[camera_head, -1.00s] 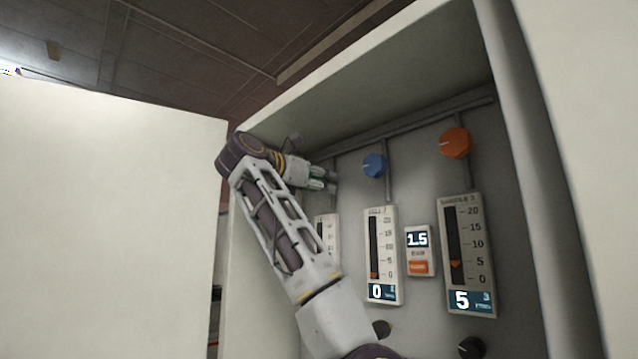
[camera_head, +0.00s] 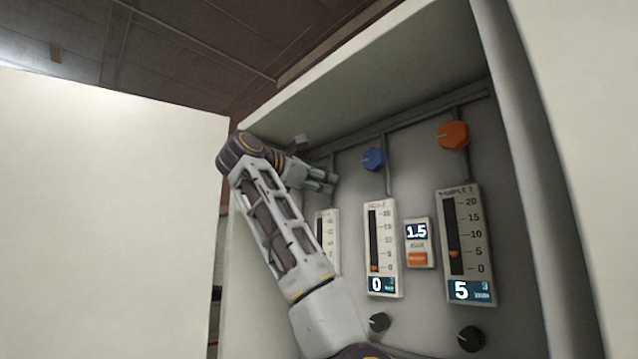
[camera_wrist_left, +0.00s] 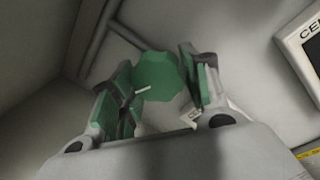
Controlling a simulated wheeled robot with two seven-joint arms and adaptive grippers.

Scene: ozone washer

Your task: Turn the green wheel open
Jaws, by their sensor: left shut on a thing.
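The green wheel (camera_wrist_left: 158,76) shows in the left wrist view as a faceted green knob on the grey panel, with a pale line on its face. My left gripper (camera_wrist_left: 160,92) has its two fingers on either side of the wheel and is shut on it. In the head view my left gripper (camera_head: 322,180) is at the panel's upper left, and the wheel is hidden behind its fingers. My right gripper is not in view.
A blue knob (camera_head: 374,159) and an orange knob (camera_head: 453,135) sit to the right on the same panel. Below are gauges (camera_head: 382,248), (camera_head: 465,245) and a small 1.5 display (camera_head: 417,232). A cabinet door (camera_head: 110,220) stands open at left.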

